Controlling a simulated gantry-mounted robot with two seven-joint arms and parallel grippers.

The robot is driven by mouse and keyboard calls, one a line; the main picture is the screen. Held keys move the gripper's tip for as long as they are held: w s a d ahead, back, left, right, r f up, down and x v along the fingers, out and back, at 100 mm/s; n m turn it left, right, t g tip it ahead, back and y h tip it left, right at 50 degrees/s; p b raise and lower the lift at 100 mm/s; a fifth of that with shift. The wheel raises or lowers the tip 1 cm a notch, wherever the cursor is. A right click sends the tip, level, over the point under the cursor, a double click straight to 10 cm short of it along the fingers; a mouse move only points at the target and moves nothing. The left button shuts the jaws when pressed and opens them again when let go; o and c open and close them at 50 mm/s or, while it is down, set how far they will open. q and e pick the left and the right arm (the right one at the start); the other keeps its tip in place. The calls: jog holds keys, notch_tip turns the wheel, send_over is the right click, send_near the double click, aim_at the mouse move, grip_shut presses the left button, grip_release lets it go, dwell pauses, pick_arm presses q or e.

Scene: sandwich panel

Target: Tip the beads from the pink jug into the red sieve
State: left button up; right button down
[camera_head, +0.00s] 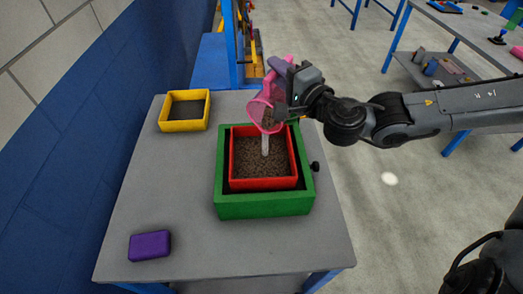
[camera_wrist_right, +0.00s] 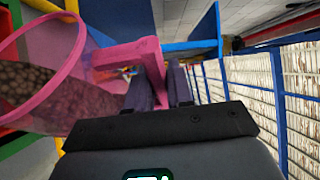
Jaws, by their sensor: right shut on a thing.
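The pink jug (camera_head: 258,110) is see-through and hangs tilted over the back part of the red sieve (camera_head: 263,184). My right gripper (camera_head: 279,82) is shut on the jug's handle. In the right wrist view the fingers (camera_wrist_right: 160,88) close on the pink handle (camera_wrist_right: 130,57), and brown beads (camera_wrist_right: 55,95) lie inside the jug (camera_wrist_right: 75,45). The red sieve is a square frame inside a larger green box (camera_head: 264,207). Brown beads (camera_head: 250,163) cover its floor. A pale upright strip (camera_head: 265,145) shows below the jug; I cannot tell what it is. My left gripper is out of view.
A yellow tray (camera_head: 184,125) with a dark inside sits at the grey table's (camera_head: 175,195) back left. A purple block (camera_head: 150,245) lies at the front left. A dark knob (camera_head: 315,166) is at the green box's right side. The table's left middle is clear.

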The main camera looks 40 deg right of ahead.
jog(key=shift+s+a+r+n+b, duration=0.15)
jog(key=shift+a+n+b, duration=0.35)
jog(key=shift+b, duration=0.45)
jog(key=shift+s+a+r+n+t+b, duration=0.1)
jog(key=shift+s+a+n+t+b, duration=0.15)
jog(key=shift+a+b, duration=0.5)
jog(key=shift+d, duration=0.1)
jog(key=shift+n+b, duration=0.25)
jog(key=shift+b, duration=0.3)
